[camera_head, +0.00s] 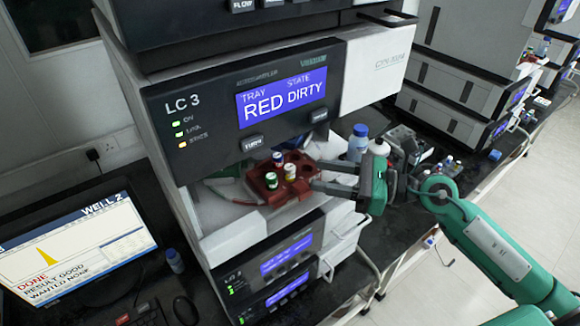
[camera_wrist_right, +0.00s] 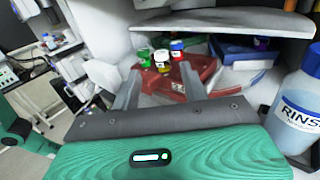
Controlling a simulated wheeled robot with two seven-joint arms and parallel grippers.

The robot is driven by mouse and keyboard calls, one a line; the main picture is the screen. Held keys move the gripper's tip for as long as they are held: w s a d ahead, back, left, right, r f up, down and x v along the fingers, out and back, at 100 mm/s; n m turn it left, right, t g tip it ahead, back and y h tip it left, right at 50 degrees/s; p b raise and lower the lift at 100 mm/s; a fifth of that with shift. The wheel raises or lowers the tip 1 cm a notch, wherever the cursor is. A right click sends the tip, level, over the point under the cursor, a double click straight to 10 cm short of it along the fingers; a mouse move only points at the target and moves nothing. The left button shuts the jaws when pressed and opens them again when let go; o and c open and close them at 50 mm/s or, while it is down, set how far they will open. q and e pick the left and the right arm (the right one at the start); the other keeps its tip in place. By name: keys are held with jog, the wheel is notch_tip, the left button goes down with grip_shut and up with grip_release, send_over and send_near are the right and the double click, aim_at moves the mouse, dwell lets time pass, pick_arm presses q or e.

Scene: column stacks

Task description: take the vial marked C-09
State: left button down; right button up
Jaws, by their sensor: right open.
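A dark red tray (camera_head: 268,196) sits in the open bay under the LC 3 panel, and shows in the right wrist view (camera_wrist_right: 164,86). It holds a green-capped vial (camera_head: 271,181), a yellow and white vial (camera_head: 290,173) and a blue and red vial (camera_head: 278,159). In the wrist view these are the green vial (camera_wrist_right: 144,58), the yellow vial (camera_wrist_right: 162,60) and the blue vial (camera_wrist_right: 177,50). I cannot read C-09 on any of them. My right gripper (camera_head: 315,175) is open and empty at the tray's right side, its fingers pointing toward the vials. My left gripper is not in view.
The LC 3 screen (camera_head: 281,99) reads TRAY RED, STATE DIRTY, and its housing overhangs the bay. A blue tray (camera_wrist_right: 236,52) lies beside the red one. A RINSE bottle (camera_wrist_right: 300,105) stands close by. A monitor (camera_head: 75,250) stands at lower left.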

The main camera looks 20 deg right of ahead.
aim_at(299, 179)
jog(key=shift+w+a, duration=0.25)
jog(key=shift+a, duration=0.1)
jog(key=p+x, duration=0.4)
jog(key=shift+w+d+r, duration=0.1)
jog(key=shift+r, duration=0.15)
jog(key=shift+w+a+f, duration=0.1)
jog(key=shift+w+a, duration=0.05)
jog(key=shift+a, duration=0.15)
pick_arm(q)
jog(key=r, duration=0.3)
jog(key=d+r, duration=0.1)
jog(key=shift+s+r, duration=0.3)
pick_arm(e)
jog(key=shift+a+f, duration=0.15)
jog(key=shift+c, duration=0.5)
jog(key=c, duration=0.8)
